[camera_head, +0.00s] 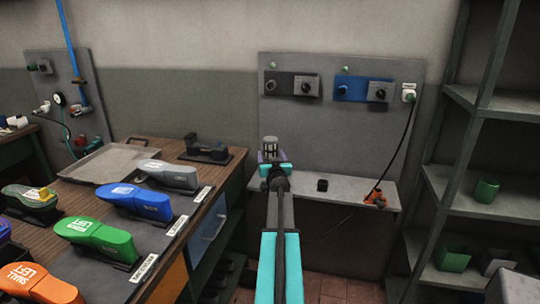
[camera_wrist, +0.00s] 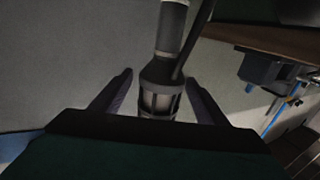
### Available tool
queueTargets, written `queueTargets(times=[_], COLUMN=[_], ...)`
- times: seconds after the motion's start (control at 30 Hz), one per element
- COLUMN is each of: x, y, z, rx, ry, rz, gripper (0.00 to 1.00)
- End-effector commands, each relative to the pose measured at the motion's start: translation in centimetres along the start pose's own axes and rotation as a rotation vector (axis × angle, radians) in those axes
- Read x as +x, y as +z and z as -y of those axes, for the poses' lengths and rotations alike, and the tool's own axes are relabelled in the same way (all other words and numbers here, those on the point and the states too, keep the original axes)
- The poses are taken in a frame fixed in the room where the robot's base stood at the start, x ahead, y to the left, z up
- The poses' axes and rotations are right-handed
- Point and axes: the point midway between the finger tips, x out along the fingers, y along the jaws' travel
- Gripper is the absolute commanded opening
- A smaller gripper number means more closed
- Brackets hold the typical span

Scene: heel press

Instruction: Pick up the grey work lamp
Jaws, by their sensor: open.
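The grey work lamp shows in the wrist view as a grey cylindrical body (camera_wrist: 172,28) with a dark collar and a barred cage end. It lies between the two fingers of my gripper (camera_wrist: 158,76), which are open with a gap visible on each side. In the head view, a grey ribbed end of the lamp (camera_head: 269,144) rises just beyond my gripper (camera_head: 273,164), in front of the grey panel. My arm and gripper hide the rest of it there, and what supports it cannot be told.
A narrow bench (camera_head: 335,192) below the wall panel (camera_head: 340,130) holds a small black block (camera_head: 322,185) and an orange cabled item (camera_head: 375,199). A wooden workbench (camera_head: 140,152) with several coloured shoe-shaped pieces stands left. A metal shelf (camera_head: 503,108) stands right.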

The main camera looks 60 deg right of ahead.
Motion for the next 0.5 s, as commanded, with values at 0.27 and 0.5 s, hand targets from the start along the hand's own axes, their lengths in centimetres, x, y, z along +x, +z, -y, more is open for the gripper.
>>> queueTargets(times=[0.27, 0.5], x=[-0.02, -0.02], y=[0.01, 0.01], z=[-0.05, -0.07], rx=[0.0, 0.0], ry=[0.001, 0.001], rz=[0.0, 0.0], gripper=[0.68, 0.45])
